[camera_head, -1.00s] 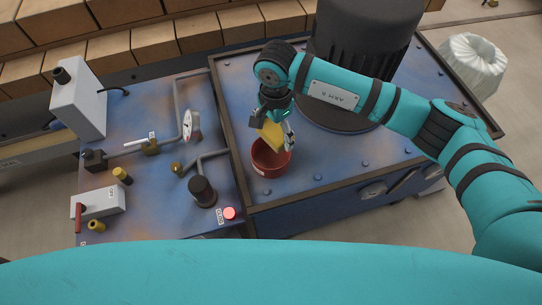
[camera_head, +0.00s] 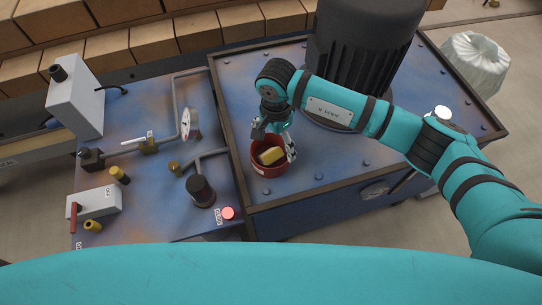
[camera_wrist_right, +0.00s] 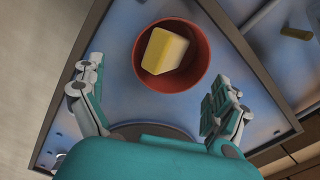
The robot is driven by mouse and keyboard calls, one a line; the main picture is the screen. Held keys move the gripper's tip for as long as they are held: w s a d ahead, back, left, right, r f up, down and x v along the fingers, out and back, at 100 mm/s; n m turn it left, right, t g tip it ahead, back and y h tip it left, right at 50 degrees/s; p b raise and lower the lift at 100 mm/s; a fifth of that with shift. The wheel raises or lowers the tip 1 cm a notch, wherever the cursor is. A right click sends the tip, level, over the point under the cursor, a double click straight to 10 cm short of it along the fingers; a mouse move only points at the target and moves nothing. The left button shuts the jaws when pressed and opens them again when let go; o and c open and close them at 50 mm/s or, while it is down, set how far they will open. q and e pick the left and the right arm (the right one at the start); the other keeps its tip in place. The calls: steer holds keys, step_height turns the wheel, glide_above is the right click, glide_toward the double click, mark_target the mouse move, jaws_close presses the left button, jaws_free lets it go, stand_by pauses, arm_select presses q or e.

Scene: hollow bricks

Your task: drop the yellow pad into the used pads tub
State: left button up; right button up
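The yellow pad (camera_head: 271,155) lies inside the red used pads tub (camera_head: 269,171), leaning a little against its inside. In the right wrist view the pad (camera_wrist_right: 165,51) sits within the round rim of the tub (camera_wrist_right: 201,62). My right gripper (camera_head: 275,145) is just above the tub, open and empty. In the right wrist view its fingers (camera_wrist_right: 152,90) are spread wide apart, with nothing between them. My left gripper is not in view.
The tub stands on a blue metal top with a raised dark edge (camera_head: 226,126), in front of a large dark ribbed motor (camera_head: 362,50). A lower panel at the left holds a gauge (camera_head: 187,122), pipes, a black knob (camera_head: 201,191) and a lit red button (camera_head: 228,213).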

step_height(320, 180, up, 12)
stand_by(0.6)
stand_by(0.4)
